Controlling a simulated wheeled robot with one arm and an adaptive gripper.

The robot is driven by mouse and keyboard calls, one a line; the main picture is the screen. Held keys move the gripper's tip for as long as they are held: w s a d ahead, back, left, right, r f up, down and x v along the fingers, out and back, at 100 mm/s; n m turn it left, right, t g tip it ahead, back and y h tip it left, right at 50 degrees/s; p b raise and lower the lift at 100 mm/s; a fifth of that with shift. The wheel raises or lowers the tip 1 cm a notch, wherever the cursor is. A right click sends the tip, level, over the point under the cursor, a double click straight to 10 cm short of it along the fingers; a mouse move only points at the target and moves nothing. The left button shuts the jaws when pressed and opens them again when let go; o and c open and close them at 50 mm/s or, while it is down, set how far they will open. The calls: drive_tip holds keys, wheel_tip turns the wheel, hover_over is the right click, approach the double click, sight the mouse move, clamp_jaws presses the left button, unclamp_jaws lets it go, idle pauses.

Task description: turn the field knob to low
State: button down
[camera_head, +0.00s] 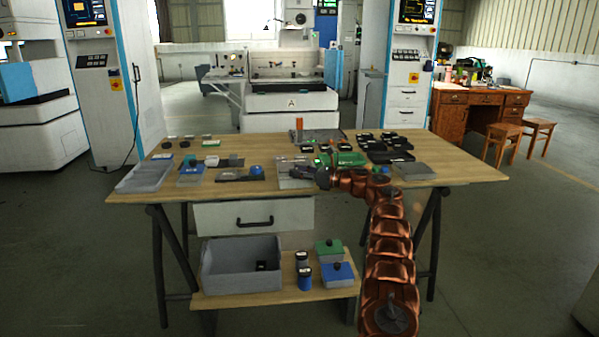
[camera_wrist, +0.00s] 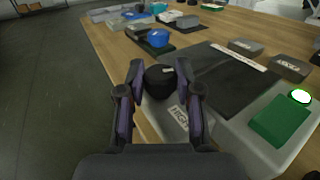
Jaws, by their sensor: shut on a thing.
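The field knob (camera_wrist: 161,80) is a round black knob at the near left corner of a light grey plate with a dark panel (camera_wrist: 225,84) in the wrist view. My gripper (camera_wrist: 160,73) has one finger on each side of the knob and is shut on it. A white label (camera_wrist: 179,117) with dark lettering lies beside the knob, partly hidden by the right finger. The knob's pointer cannot be made out. In the head view my gripper (camera_head: 323,177) is at the tabletop beside the grey plate (camera_head: 292,182), and it hides the knob.
A green block (camera_wrist: 280,121) and a lit white-green button (camera_wrist: 300,96) sit on the plate's right side. A blue round part (camera_wrist: 158,38) stands beyond. Small boxes and trays crowd the wooden table (camera_head: 465,172). A grey bin (camera_head: 240,280) is on the lower shelf.

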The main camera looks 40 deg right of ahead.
drive_tip(key=c, duration=0.8)
unclamp_jaws()
drive_tip(key=shift+o, duration=0.2)
drive_tip(key=v, duration=1.2)
